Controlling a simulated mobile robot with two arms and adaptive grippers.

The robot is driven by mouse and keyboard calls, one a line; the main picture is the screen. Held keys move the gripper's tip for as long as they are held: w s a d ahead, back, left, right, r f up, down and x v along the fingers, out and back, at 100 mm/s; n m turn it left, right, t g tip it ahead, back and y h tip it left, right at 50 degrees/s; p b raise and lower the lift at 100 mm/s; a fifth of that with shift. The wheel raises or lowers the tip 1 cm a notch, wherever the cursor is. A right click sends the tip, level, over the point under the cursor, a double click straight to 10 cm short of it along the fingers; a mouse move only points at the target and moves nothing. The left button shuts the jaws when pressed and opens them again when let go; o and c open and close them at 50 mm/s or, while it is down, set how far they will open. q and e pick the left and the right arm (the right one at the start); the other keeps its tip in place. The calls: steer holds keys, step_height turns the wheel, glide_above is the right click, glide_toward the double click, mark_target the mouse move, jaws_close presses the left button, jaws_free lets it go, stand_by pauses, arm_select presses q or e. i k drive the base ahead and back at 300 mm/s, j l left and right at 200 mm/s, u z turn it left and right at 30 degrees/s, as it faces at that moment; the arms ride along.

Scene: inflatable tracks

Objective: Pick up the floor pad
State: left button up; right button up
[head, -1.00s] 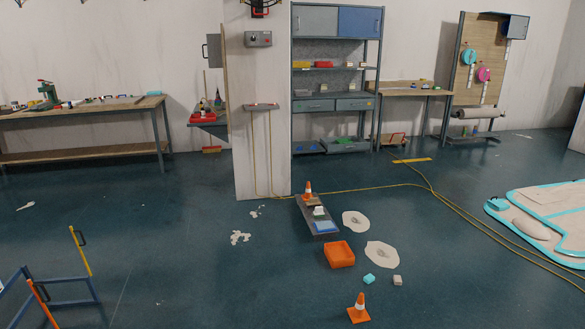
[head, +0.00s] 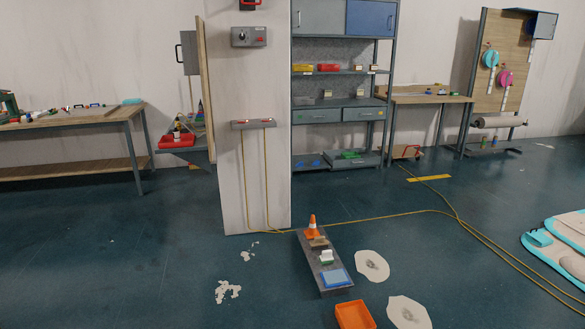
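I cannot tell for certain which thing is the floor pad. A flat blue pad (head: 335,278) with a pale border lies at the near end of a long dark grey board (head: 312,260) on the floor. The board also holds a white-and-green block (head: 326,257), a brown block (head: 318,243) and an orange cone (head: 312,226). Two flat whitish patches, a farther one (head: 371,257) and a nearer one (head: 400,304), lie to its right. Neither of my grippers is in view.
An orange bin (head: 355,316) is cut by the bottom edge. A white pillar (head: 262,130) stands behind the board. Yellow cables (head: 400,212) cross the floor. A white-and-teal inflatable (head: 565,240) lies at the right. Shelves and workbenches line the wall. The left floor is mostly clear.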

mark_target(327, 257)
steer(key=i, duration=1.9)
